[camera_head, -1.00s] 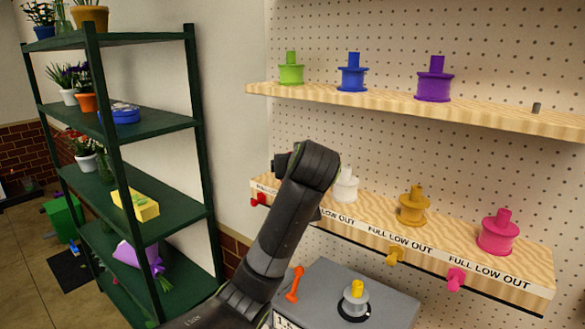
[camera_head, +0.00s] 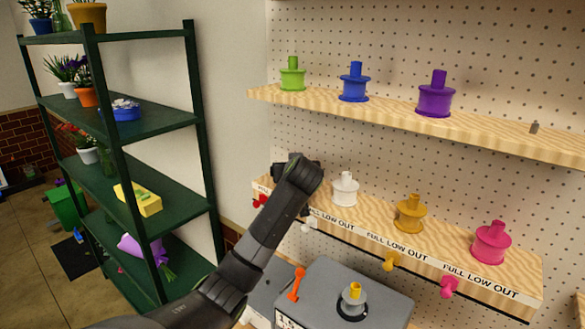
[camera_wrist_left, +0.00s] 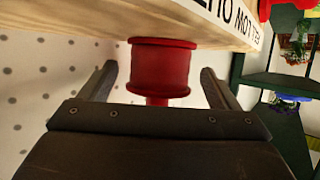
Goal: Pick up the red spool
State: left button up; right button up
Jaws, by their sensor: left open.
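The red spool (camera_wrist_left: 160,68) shows in the left wrist view, where the picture is upside down. It stands on the lower wooden shelf (camera_wrist_left: 60,62), with its thin stem pointing away from the board. My left gripper (camera_wrist_left: 157,82) is open, one finger on each side of the spool, with visible gaps between the fingers and it. In the head view my left arm reaches to the left end of the lower shelf (camera_head: 380,222) and hides the red spool. My right gripper is not in view.
White (camera_head: 345,189), yellow (camera_head: 410,214) and pink (camera_head: 491,243) spools stand along the lower shelf. The upper shelf (camera_head: 300,95) overhangs with more spools. A grey machine (camera_head: 385,302) sits below; a green rack (camera_head: 165,190) stands left.

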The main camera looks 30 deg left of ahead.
pick_arm(q)
jog(key=c, duration=1.1)
